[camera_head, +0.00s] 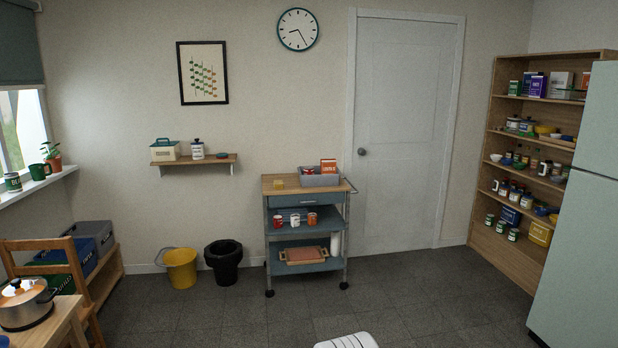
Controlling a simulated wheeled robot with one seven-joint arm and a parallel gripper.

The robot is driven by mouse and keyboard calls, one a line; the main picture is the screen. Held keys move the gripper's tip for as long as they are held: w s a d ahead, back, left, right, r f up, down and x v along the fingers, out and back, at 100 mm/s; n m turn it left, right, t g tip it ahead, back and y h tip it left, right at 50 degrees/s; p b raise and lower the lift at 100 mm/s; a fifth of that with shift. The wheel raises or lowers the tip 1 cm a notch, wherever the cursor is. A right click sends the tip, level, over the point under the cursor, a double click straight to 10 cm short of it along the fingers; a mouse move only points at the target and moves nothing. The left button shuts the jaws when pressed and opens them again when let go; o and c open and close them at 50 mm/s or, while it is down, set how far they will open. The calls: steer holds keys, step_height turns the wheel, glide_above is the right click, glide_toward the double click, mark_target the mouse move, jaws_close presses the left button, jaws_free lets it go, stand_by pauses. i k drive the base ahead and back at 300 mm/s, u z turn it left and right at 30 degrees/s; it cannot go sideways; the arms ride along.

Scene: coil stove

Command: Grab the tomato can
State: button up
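I cannot tell for certain which thing is the tomato can. A small red and white can or mug (278,221) stands on the middle shelf of a wheeled cart (308,200), left of a white and dark one (295,219) and an orange-red one (312,219). Something red also shows in the grey bin (320,181) on the cart's top. Several small green-labelled cans (513,235) stand low on the tall bookcase at the right. Their labels are too small to read. My gripper is not in view.
A yellow bucket (181,269) and black bin (224,263) stand left of the cart. A table with a pot (25,305) and a wooden chair (60,275) are at left. A pale fridge (578,220) partly hides the bookcase (508,90). The middle floor (400,290) is clear.

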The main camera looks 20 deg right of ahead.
mark_target(308, 170)
steer(key=u, duration=0.05)
steer(key=i, duration=2.1)
steer(key=z, duration=0.2)
steer(key=i, duration=3.15)
steer(key=z, duration=0.15)
